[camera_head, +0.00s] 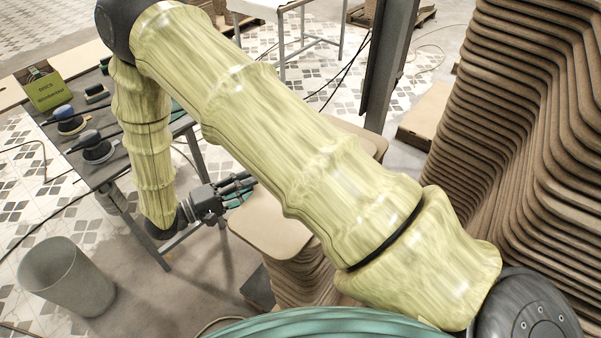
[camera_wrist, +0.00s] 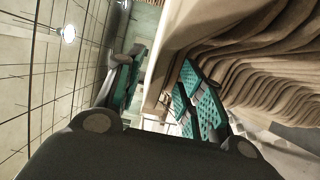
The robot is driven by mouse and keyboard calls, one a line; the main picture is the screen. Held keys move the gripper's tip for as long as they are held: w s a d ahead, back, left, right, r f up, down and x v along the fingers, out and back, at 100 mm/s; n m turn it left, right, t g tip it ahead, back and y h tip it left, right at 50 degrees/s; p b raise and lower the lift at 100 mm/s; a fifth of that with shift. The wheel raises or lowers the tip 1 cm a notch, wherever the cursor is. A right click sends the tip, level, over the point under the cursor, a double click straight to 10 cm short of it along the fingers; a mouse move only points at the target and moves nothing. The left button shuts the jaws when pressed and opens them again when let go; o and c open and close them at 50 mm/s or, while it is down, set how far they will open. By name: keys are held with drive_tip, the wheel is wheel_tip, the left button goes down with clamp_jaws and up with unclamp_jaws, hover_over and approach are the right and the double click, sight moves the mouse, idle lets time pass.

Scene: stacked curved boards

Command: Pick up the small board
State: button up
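The small board is the light tan top board (camera_head: 268,228) of a low stack beside my arm, partly hidden by the arm. My gripper (camera_head: 243,188) is at the far left corner of this stack, fingers pointing right. I cannot tell whether a finger touches the board.
A tall stack of curved brown boards (camera_head: 520,110) stands at the right. A grey bin (camera_head: 66,277) stands on the floor at the left. A dark workbench (camera_head: 85,130) holds sanders and a green box (camera_head: 44,90). A dark post (camera_head: 388,65) rises behind my arm.

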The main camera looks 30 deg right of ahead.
drive_tip(key=shift+s+d+r+p, duration=0.1)
drive_tip(key=shift+d+r+p, duration=0.15)
drive_tip(key=shift+d+p, duration=0.55)
drive_tip(key=shift+d+f, duration=0.2)
drive_tip(key=shift+d, duration=0.5)
clamp_jaws()
